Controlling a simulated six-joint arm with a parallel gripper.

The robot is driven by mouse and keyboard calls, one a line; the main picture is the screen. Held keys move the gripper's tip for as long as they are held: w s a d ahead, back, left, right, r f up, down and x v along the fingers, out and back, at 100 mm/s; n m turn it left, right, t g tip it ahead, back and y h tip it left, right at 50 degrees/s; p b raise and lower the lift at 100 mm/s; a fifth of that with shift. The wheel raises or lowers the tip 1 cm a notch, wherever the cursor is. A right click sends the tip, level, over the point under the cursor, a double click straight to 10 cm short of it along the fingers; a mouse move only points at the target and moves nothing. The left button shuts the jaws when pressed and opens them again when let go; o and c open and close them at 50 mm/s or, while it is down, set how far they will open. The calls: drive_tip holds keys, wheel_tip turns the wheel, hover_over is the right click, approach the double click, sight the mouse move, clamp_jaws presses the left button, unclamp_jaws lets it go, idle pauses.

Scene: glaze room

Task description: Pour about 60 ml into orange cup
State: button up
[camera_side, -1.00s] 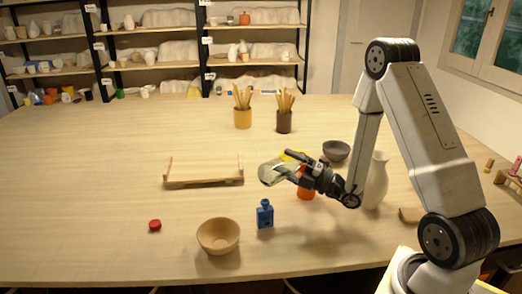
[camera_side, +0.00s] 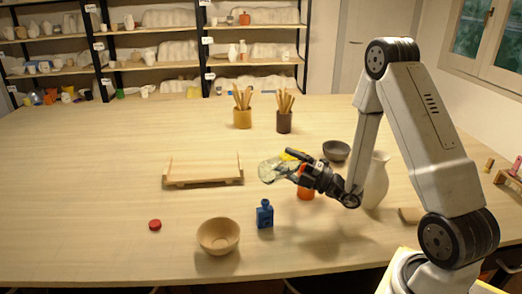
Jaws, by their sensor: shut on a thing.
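My gripper (camera_side: 299,173) is shut on a clear glass-like vessel (camera_side: 271,170), held tilted above the table with its far end to the left. I cannot make out how much liquid it holds. The orange cup (camera_side: 306,193) stands on the table just behind and below my gripper, partly hidden by it. A yellow thing (camera_side: 291,155) shows behind the vessel, mostly hidden. I see no stream of liquid.
A blue bottle (camera_side: 265,214) and a tan bowl (camera_side: 218,236) stand in front. A red cap (camera_side: 155,225) and a wooden stand (camera_side: 203,181) are left. A dark bowl (camera_side: 336,151) and white vase (camera_side: 376,182) stand near my arm.

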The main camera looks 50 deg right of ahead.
drive_tip(key=shift+a+f+n+g+y, duration=0.15)
drive_tip(key=shift+f+n+g+y, duration=0.4)
drive_tip(key=shift+n, duration=0.65)
drive_tip(key=shift+r+n+g, duration=0.15)
drive_tip(key=shift+n+g, duration=0.1)
drive_tip(key=shift+n, duration=0.35)
drive_tip(key=shift+a+n+g, duration=0.25)
drive_tip(key=shift+n+g, duration=0.05)
drive_tip(key=shift+n, duration=0.5)
drive_tip(key=shift+r, duration=0.1)
drive_tip(key=shift+a+n, duration=0.1)
drive_tip(key=shift+n, duration=0.2)
drive_tip(key=shift+r+n+g, duration=0.15)
drive_tip(key=shift+n+g, duration=0.25)
drive_tip(key=shift+n, duration=0.1)
